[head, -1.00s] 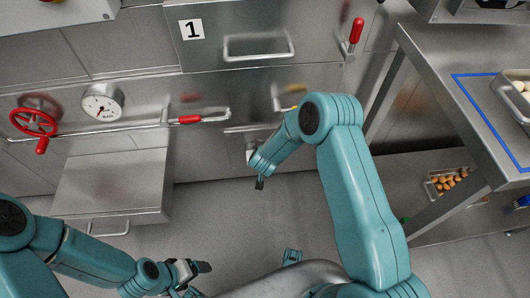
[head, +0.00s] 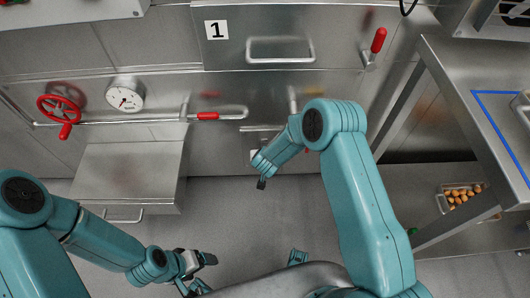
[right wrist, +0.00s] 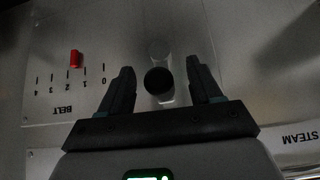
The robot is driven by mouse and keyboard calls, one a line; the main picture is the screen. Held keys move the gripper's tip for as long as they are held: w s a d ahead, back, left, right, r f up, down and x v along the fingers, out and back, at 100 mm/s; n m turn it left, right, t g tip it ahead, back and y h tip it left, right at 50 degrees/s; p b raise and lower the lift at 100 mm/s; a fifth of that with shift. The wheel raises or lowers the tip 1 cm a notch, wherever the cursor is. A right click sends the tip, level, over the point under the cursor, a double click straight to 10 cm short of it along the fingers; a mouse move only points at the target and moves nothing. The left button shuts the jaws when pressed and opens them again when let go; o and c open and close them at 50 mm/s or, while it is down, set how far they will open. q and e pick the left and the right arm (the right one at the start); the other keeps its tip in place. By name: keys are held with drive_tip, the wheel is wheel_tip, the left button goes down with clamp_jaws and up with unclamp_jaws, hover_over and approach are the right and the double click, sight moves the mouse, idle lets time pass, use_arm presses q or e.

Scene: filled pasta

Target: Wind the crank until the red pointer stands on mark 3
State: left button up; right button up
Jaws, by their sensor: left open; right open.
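In the right wrist view a metal plate marked BELT carries a scale (right wrist: 70,85) from 0 to 4, seen upside down. The red pointer (right wrist: 75,59) stands between marks 1 and 2, nearer 2. The crank shows as a pale arm (right wrist: 160,52) with a dark round knob (right wrist: 158,81). My right gripper (right wrist: 160,85) is open, with its fingers either side of the knob in the picture; contact cannot be told. In the head view my right gripper (head: 262,183) is at the panel and its arm hides the crank. My left gripper (head: 203,272) is open and empty, low over the floor.
A red handwheel (head: 60,105), a dial gauge (head: 124,94) and a red-handled pipe lever (head: 207,116) are on the wall at left. A red lever (head: 378,40) is at upper right. A steel table (head: 470,75) stands at right.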

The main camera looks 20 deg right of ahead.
drive_tip(key=s+a, duration=0.2)
drive_tip(key=s, duration=0.6)
drive_tip(key=shift+s+a, duration=0.2)
drive_tip(key=s+d+g, duration=0.1)
drive_tip(key=s+d, duration=0.2)
drive_tip(key=d, duration=0.2)
drive_tip(key=s+a+r+n+g+y, duration=0.1)
drive_tip(key=s+a+g+y, duration=0.25)
drive_tip(key=s, duration=0.65)
drive_tip(key=s+a+r+n+g+y, duration=0.1)
drive_tip(key=s+a+g+y, duration=0.25)
drive_tip(key=s, duration=0.55)
wheel_tip(320, 180, up, 20)
drive_tip(key=t+h+p, duration=0.1)
drive_tip(key=p, duration=1.9)
drive_tip(key=shift+a+m+p, duration=0.35)
drive_tip(key=shift+m+p, duration=0.05)
drive_tip(key=shift+f, duration=0.15)
